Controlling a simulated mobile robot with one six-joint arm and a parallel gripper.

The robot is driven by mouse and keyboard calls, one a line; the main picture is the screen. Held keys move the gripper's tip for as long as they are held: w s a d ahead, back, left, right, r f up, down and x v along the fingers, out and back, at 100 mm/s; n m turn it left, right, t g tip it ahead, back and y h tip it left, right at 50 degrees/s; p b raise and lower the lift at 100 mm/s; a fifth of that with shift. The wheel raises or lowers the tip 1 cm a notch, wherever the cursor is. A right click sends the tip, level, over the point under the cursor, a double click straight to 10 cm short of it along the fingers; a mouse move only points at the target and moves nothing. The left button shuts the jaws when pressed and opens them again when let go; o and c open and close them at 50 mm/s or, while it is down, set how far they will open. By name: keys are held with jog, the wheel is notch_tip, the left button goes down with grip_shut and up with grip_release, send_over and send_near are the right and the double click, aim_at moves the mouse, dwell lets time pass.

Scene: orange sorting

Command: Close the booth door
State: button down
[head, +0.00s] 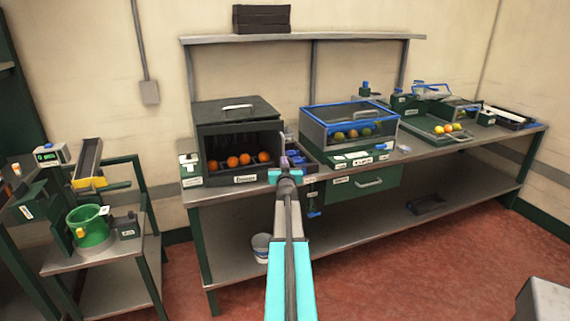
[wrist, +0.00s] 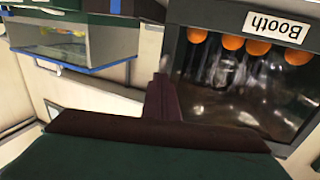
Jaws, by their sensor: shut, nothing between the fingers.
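The booth (head: 245,180) is a dark box on the left part of the workbench, with several oranges inside behind its open front. A dark panel with a pale handle (head: 237,107) lies across its top; I cannot tell for sure that it is the door. My gripper (head: 287,161) is near the booth's right front edge, partly hidden by my arm. In the wrist view, which looks upside down, my gripper's dark maroon fingers (wrist: 163,75) are shut and empty beside the booth opening. The "Booth" label (wrist: 278,26) and oranges show there. I cannot tell whether the fingers touch the frame.
A clear blue-rimmed bin of fruit (head: 350,127) stands right of the booth, above a green drawer (head: 362,183). A tray with fruit (head: 440,128) is farther right. A side cart with a green bucket (head: 88,228) stands left. The red floor in front is open.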

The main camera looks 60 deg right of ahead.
aim_at(283, 154)
jog(key=shift+d, duration=0.1)
jog(key=shift+x, duration=2.4)
jog(key=shift+w+r, duration=0.2)
jog(key=shift+r, duration=0.35)
jog(key=shift+s+a+f, duration=0.25)
jog(key=shift+s+a, duration=0.05)
jog(key=shift+a, duration=0.15)
jog(key=s+d+v, duration=0.1)
jog(key=v, duration=1.2)
jog(key=shift+s+f+p, duration=0.3)
jog(key=shift+s, duration=0.15)
jog(key=shift+a, duration=0.1)
